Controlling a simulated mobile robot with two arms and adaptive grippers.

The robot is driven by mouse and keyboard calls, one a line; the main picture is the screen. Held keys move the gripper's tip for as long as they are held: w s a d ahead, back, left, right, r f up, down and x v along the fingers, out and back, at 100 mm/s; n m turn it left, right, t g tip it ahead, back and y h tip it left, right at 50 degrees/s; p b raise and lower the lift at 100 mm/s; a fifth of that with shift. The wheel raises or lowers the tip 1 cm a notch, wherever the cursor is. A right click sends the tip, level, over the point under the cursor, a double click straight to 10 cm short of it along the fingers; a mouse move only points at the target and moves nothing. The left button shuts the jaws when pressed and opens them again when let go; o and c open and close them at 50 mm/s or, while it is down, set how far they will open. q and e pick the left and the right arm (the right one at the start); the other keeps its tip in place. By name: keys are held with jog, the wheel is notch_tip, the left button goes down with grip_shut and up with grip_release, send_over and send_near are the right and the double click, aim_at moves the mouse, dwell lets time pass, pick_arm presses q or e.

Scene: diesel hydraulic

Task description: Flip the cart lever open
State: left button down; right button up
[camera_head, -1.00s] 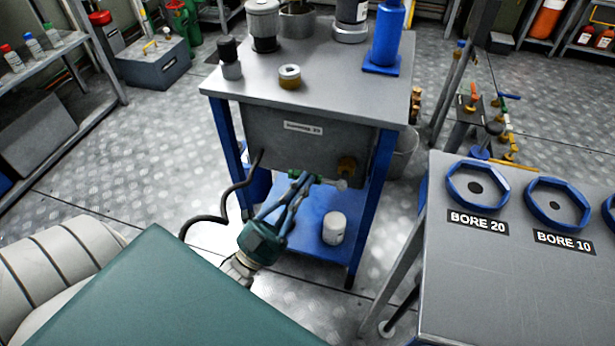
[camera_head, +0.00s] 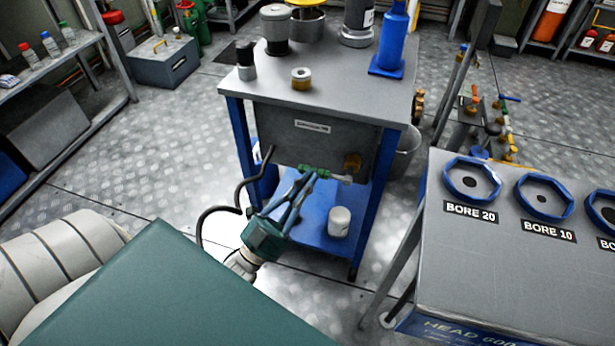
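The cart (camera_head: 345,95) stands in the middle of the head view, with a grey top, blue legs and a blue lower shelf. A small green fitting (camera_head: 313,170) with a pale end, which looks like the lever, sticks out below the labelled grey box under the top. My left gripper (camera_head: 306,178) reaches up from the lower left. Its fingertips are at the green fitting and overlap it in the picture. Whether they touch or grip it is too small to tell. My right gripper is not in view.
A white canister (camera_head: 340,221) stands on the lower shelf near my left gripper. A black hose (camera_head: 238,180) hangs at the cart's left. A grey console (camera_head: 510,270) with blue octagonal knobs fills the right front. Open floor (camera_head: 150,165) lies left of the cart.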

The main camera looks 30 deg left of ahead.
pick_arm(q)
jog(key=s+d+f, duration=0.1)
jog(key=s+f, duration=0.4)
jog(key=f, duration=0.1)
jog(key=shift+s+d+b, duration=0.2)
jog(key=shift+d+b, duration=0.05)
jog(key=shift+b, duration=0.1)
